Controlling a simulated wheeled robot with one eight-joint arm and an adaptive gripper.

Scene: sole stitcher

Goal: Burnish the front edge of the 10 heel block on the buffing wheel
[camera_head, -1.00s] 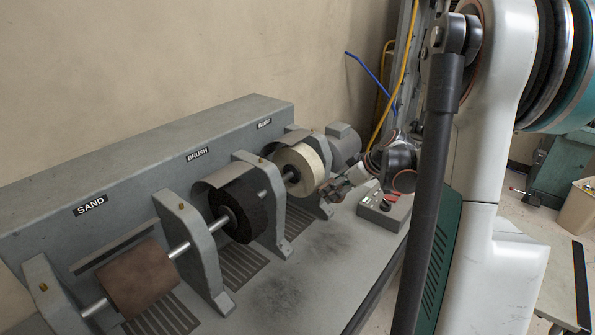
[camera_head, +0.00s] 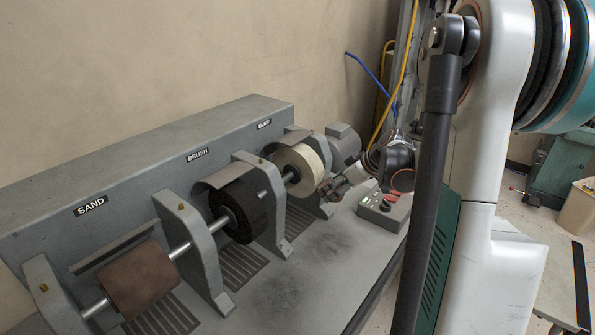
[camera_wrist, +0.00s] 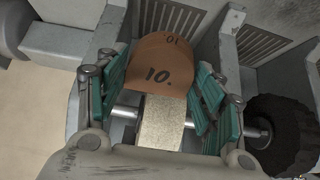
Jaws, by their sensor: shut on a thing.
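The heel block (camera_wrist: 163,70) is orange-brown and bears the number 10 on two faces in the wrist view. My gripper (camera_wrist: 160,82) is shut on it, with a teal pad on each side. The cream buffing wheel (camera_wrist: 163,124) lies just below the block's lower edge in that view. The block overlaps the wheel's top end there; I cannot tell whether they touch. In the head view the buffing wheel (camera_head: 302,162) sits under the BUFF label, and my gripper (camera_head: 331,188) is close at its right front. The block is too small to make out clearly there.
The black brush wheel (camera_head: 240,210) and brown sanding drum (camera_head: 138,280) share the shaft to the left. Grey bearing supports (camera_head: 190,250) stand between them. A control box (camera_head: 385,208) with a red switch stands right of the gripper. The bench front is clear.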

